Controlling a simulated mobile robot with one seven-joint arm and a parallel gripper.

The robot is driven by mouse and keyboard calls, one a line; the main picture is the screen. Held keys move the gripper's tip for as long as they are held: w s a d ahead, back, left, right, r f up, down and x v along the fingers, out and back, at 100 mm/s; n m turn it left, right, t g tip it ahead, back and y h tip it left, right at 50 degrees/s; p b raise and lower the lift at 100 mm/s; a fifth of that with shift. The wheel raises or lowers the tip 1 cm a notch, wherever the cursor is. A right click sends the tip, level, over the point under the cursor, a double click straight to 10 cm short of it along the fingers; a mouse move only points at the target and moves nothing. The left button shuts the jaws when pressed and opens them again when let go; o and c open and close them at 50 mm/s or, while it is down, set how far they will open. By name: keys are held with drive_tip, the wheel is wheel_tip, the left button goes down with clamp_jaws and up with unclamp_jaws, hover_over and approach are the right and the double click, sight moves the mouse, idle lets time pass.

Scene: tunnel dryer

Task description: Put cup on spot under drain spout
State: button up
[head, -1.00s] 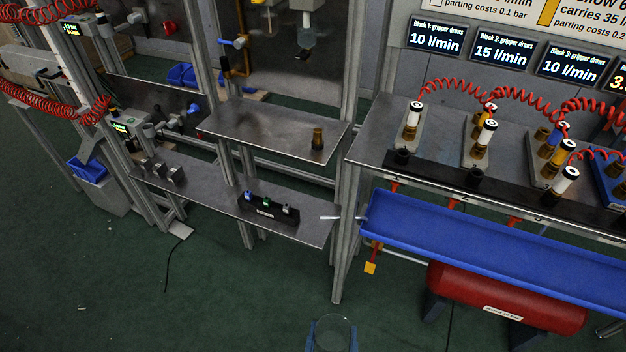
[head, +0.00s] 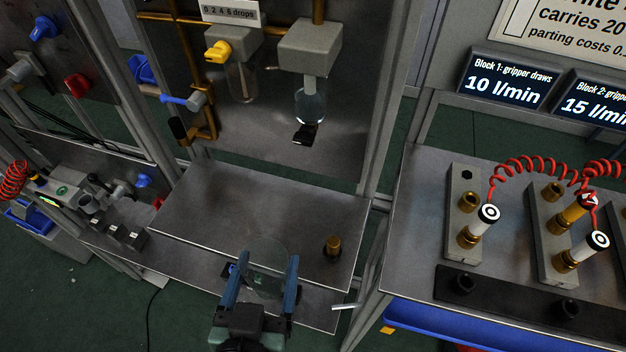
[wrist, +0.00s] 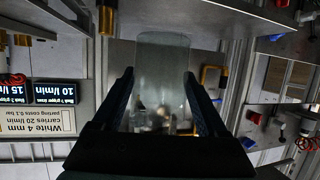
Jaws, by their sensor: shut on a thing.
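My gripper (head: 262,265) is shut on a clear, see-through cup (head: 265,252), with one blue finger on each side. In the head view the cup appears upright over the front part of the upper metal shelf (head: 215,200); whether it touches the shelf I cannot tell. The wrist view, upside down, shows the cup (wrist: 162,62) between the fingers. A clear bowl (head: 311,105) hangs from a grey unit on the back panel, with a black drain spout (head: 304,134) below it. The spout is above and behind the cup. No marked spot is discernible on the shelf.
A yellow-knobbed unit (head: 218,51) and brass pipes are on the panel. A bench (head: 415,220) with fittings and red coiled hoses is at right. The shelf's left and back are clear.

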drive_tip(key=w+d+p, duration=0.1)
drive_tip(key=w+d, duration=0.1)
drive_tip(key=w, duration=0.4)
drive_tip(key=w+d+p, duration=0.2)
drive_tip(key=w, duration=0.4)
drive_tip(key=w+d+p, duration=0.2)
drive_tip(key=w, duration=0.4)
drive_tip(key=shift+w+d+r, duration=0.15)
drive_tip(key=shift+w+r, duration=0.15)
drive_tip(key=shift+r, duration=0.1)
wheel_tip(320, 180, down, 2)
drive_tip(key=shift+s+f, duration=0.1)
drive_tip(key=shift+s, duration=0.05)
wheel_tip(320, 180, down, 4)
drive_tip(key=shift+f, duration=0.5)
drive_tip(key=shift+f, duration=0.25)
drive_tip(key=o, duration=1.4)
drive_tip(key=shift+r, duration=0.1)
